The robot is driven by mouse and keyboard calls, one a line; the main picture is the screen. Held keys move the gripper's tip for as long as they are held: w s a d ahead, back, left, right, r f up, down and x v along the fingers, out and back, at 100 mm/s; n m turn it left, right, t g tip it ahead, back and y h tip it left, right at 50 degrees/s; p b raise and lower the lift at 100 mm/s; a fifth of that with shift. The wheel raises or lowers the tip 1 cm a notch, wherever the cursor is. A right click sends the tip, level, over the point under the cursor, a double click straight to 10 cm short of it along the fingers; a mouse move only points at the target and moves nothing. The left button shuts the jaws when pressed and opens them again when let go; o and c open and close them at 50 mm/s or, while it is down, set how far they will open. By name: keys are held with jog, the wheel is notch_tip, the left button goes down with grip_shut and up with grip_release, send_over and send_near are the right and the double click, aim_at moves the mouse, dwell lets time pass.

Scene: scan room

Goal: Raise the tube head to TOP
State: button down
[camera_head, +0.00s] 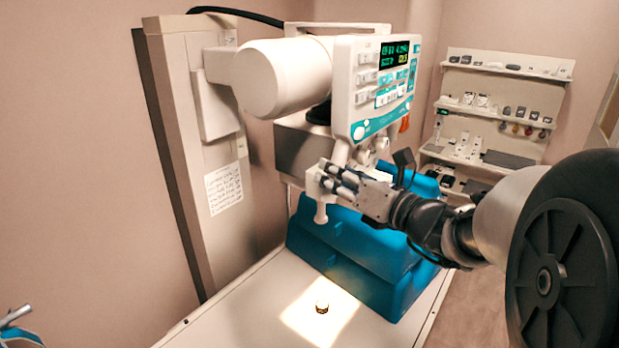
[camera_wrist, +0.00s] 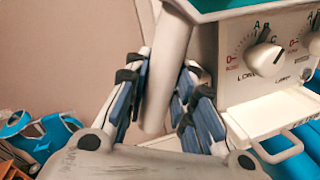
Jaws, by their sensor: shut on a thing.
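The tube head (camera_head: 285,78) is a white cylinder with a control panel (camera_head: 372,85) on its right side, carried on a tall pale column (camera_head: 190,150). The panel has a green lit display, too small to read. A white handle (camera_head: 320,213) hangs below the panel. My gripper (camera_head: 335,182) is shut on this handle. In the wrist view, the blue-and-black fingers of my gripper (camera_wrist: 160,92) stand on both sides of the pale handle bar (camera_wrist: 168,60). Its grasped part is partly hidden by the fingers. No TOP mark is readable.
Below is a white table (camera_head: 245,310) with a bright light patch and a small object (camera_head: 322,306) in it. A blue block (camera_head: 350,262) stands behind, close under my gripper. A written sheet (camera_head: 224,188) is on the column. Shelves (camera_head: 490,110) with small items stand back right.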

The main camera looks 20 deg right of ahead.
notch_tip(320, 180, up, 14)
jog(key=p, duration=0.8)
jog(key=shift+r+p, duration=0.2)
jog(key=shift+p, duration=0.15)
jog(key=c, duration=1.3)
grip_release()
jog(key=shift+c, duration=0.2)
jog(key=shift+s, duration=0.1)
jog(key=v, duration=1.2)
